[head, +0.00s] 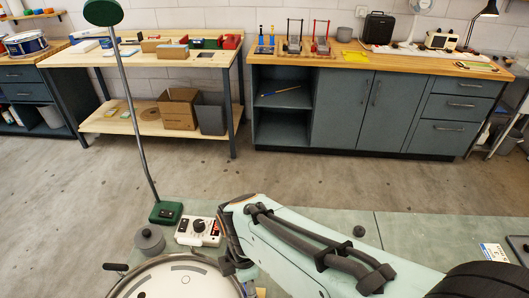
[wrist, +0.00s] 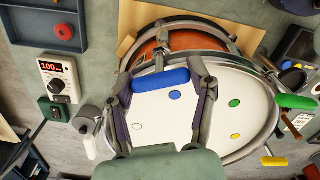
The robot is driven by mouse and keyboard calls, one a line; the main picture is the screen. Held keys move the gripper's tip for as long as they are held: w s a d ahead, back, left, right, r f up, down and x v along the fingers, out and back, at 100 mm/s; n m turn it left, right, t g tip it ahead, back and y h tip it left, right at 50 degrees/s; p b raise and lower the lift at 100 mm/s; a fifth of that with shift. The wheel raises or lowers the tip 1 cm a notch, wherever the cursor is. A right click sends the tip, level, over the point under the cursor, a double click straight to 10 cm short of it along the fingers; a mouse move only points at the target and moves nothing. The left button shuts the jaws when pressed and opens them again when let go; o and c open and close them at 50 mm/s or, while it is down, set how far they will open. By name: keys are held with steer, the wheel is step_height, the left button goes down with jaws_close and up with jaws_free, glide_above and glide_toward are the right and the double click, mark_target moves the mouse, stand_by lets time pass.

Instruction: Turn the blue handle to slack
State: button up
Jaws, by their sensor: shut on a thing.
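The drum has an orange shell and a metal rim. In the head view the drumhead (head: 165,281) shows at the bottom, partly cut off. The blue handle does not show there, and my arm covers that area.
A green handle (wrist: 297,102), a yellow handle (wrist: 273,161) and a white handle (wrist: 90,146) stand around the rim. A white box with a dial (wrist: 58,81) reads 100. A green lamp base (head: 166,212) and a grey pot (head: 150,241) stand behind the drum.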

steer(key=n, duration=1.1)
steer(key=shift+n, duration=0.3)
stand_by(0.4)
steer(key=o, duration=1.2)
steer(key=shift+c, duration=0.2)
step_height(320, 180, up, 12)
